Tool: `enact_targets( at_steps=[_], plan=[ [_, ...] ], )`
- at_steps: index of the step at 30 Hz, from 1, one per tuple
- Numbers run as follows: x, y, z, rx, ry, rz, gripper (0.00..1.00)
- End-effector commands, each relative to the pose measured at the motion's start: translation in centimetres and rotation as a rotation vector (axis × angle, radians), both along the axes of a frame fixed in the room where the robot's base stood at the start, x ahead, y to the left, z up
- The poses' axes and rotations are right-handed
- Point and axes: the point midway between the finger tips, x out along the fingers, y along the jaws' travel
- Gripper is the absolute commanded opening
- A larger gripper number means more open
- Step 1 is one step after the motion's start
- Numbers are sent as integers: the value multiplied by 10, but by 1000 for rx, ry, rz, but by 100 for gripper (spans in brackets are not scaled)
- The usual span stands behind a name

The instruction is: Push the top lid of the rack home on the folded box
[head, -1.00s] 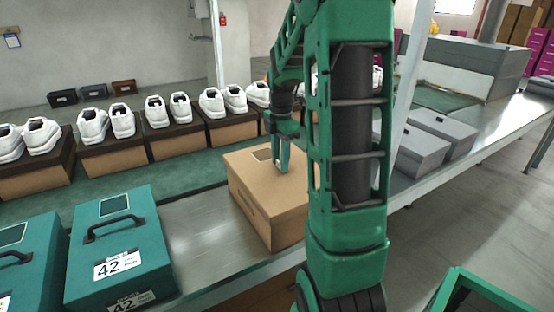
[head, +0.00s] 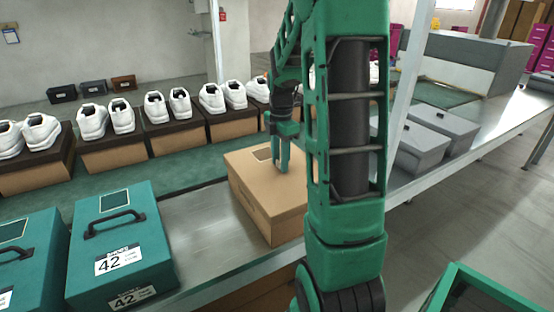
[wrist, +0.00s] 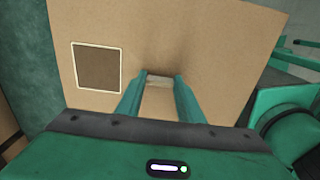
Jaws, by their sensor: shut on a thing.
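The brown cardboard box (head: 262,202) stands on the metal bench in the head view, its lid (head: 248,168) lying flat on top with a dark square on it. My gripper (head: 284,168) points down at the lid's upper right part, partly beside my green arm link, which hides the box's right side. In the wrist view the lid (wrist: 210,40) fills the middle, with the dark square at left. My gripper's two green fingers (wrist: 160,82) stand apart there, tips at the lid, with a pale piece between them. I cannot make out a separate rack.
Teal shoe boxes (head: 122,255) with handles stand at the lower left. White shoes (head: 104,118) on brown boxes line the green belt behind. Grey boxes (head: 432,142) stand on the bench to the right. Bare metal bench (head: 195,225) lies between the teal boxes and the brown box.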

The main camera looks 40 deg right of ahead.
Motion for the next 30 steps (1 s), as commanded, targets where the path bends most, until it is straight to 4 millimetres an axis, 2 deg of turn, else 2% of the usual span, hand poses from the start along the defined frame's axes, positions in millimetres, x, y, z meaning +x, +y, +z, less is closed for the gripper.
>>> enact_targets(
  at_steps=[6, 7, 9, 20, 26, 30],
  plan=[
    [0, 0, 0, 0, 0, 0, 16],
    [0, 0, 0, 0, 0, 0, 39],
    [0, 0, 0, 0, 0, 0, 55],
    [0, 0, 3, 0, -1, 0, 56],
    [1, 0, 29, -2, -4, 1, 56],
    [2, 0, 56, -2, -4, 1, 56]
  ],
)
